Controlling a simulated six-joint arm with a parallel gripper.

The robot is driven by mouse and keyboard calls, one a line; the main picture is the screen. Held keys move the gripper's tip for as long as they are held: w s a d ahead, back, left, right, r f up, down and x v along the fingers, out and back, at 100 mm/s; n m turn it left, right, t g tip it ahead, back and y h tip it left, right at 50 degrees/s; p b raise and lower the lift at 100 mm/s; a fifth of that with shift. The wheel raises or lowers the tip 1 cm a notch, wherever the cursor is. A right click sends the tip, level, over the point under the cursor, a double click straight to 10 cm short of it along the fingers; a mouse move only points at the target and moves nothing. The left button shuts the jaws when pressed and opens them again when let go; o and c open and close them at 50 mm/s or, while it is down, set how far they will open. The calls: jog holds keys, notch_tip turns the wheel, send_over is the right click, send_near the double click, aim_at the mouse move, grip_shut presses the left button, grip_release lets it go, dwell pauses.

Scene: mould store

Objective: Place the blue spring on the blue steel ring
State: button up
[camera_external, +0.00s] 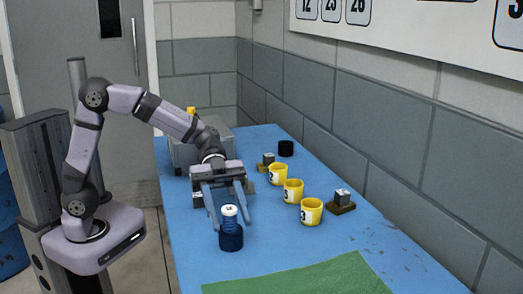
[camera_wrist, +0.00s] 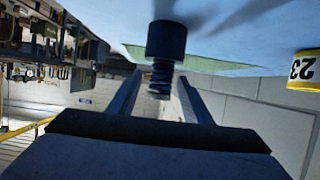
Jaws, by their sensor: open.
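The blue spring (camera_external: 230,222), with a white top, stands upright on the dark blue steel ring (camera_external: 231,238) near the front left of the table. In the wrist view, the picture is upside down; the spring's dark coils (camera_wrist: 161,78) meet the ring (camera_wrist: 166,40), which looks like a dark cylinder. My gripper (camera_external: 231,225) is open, its two fingers pointing down on either side of the spring. The fingers also flank the spring in the wrist view (camera_wrist: 158,80), with gaps beside it. The spring's lower end is hard to make out where it meets the ring.
Yellow numbered cups (camera_external: 293,191) stand in a row to the right. Metal blocks on brown bases (camera_external: 342,200) and a black ring (camera_external: 286,148) stand beyond. A green mat (camera_external: 300,279) lies in front. A grey box (camera_external: 182,156) is behind my arm. A wall borders the table's right.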

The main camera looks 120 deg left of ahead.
jog(key=v, duration=1.1)
jog(key=shift+s+a, duration=0.3)
jog(key=shift+a, duration=0.05)
jog(key=shift+r, duration=0.1)
jog(key=s+d+f+n+g+y+p, duration=0.1)
jog(key=s+d+n+g+p, duration=0.15)
jog(key=d+p, duration=0.25)
jog(key=s+d+f+n+g+y+p, duration=0.1)
jog(key=d+n+g+p, duration=0.1)
jog(key=d+g+p, duration=0.3)
jog(key=s+d+r+n+g+y+p, duration=0.1)
jog(key=s+d+n+y+p, duration=0.1)
jog(key=s+p, duration=0.3)
jog(key=s+d+r+n+g+y+p, duration=0.1)
jog(key=s+y+p, duration=0.4)
jog(key=p, duration=0.6)
jog(key=shift+s+d+r+n, duration=0.45)
jog(key=shift+s+d+n, duration=0.15)
jog(key=shift+d+n, duration=0.2)
